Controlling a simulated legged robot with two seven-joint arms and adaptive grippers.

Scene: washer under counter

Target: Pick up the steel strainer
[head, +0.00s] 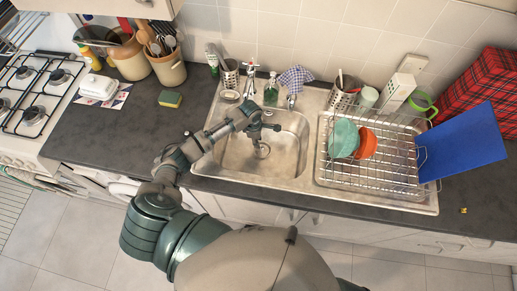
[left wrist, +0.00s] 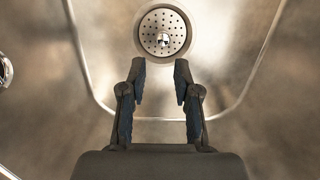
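The steel strainer (left wrist: 150,40) is a round, perforated disc with a small knob at its middle. It sits in the drain at the bottom of the sink (left wrist: 105,75). In the head view the strainer (head: 262,152) shows small in the basin, just below my left gripper (head: 266,128). In the left wrist view my left gripper (left wrist: 159,80) is open, with nothing between its fingers. Its fingertips point toward the strainer and look apart from it. My right gripper is in neither view.
The faucet (head: 250,80) and a soap bottle (head: 271,90) stand behind the basin. A wire dish rack (head: 385,185) with bowls is to the right. A blue board (head: 462,143) leans at its right side. The dark counter (head: 120,135) left of the sink is largely clear.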

